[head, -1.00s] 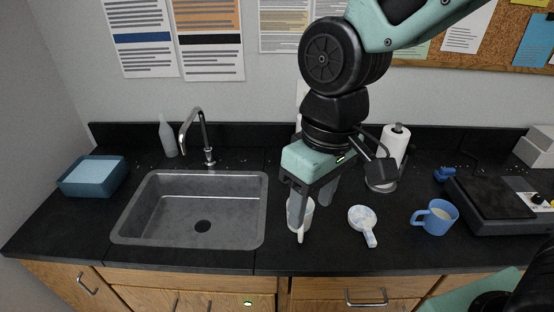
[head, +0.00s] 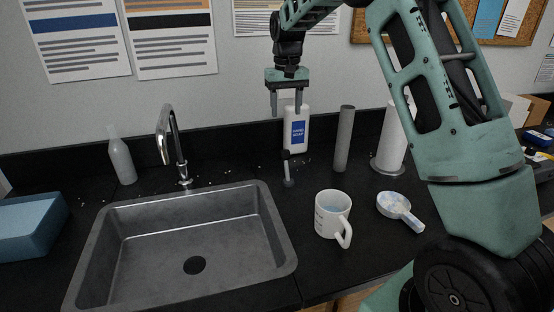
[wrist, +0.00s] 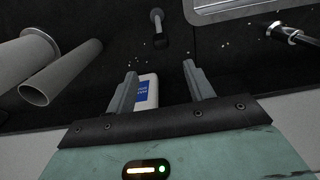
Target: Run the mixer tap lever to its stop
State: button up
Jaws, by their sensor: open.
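The chrome tap (head: 172,145) with its curved spout stands behind the sink. A small grey upright post with a short arm at its top, apparently the mixer lever (head: 287,168), stands on the counter right of the tap. It also shows at the top of the wrist view (wrist: 157,22). My gripper (head: 286,106) is open and empty, pointing down, above and behind the lever and apart from it. In the wrist view the fingers (wrist: 160,72) frame the white soap bottle (wrist: 147,90); I cannot tell whether they touch it.
The hand soap bottle (head: 296,130) stands against the backsplash. A grey cylinder (head: 343,138) and a paper towel roll (head: 391,140) stand to its right. A white mug (head: 333,213) and a scoop (head: 400,210) are in front. The sink (head: 115,235) is at left.

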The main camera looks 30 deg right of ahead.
aim_at(285, 156)
notch_tip(285, 156, down, 16)
jog(key=p, duration=0.2)
jog(key=shift+f+p, duration=0.1)
jog(key=shift+p, duration=0.2)
jog(key=c, duration=1)
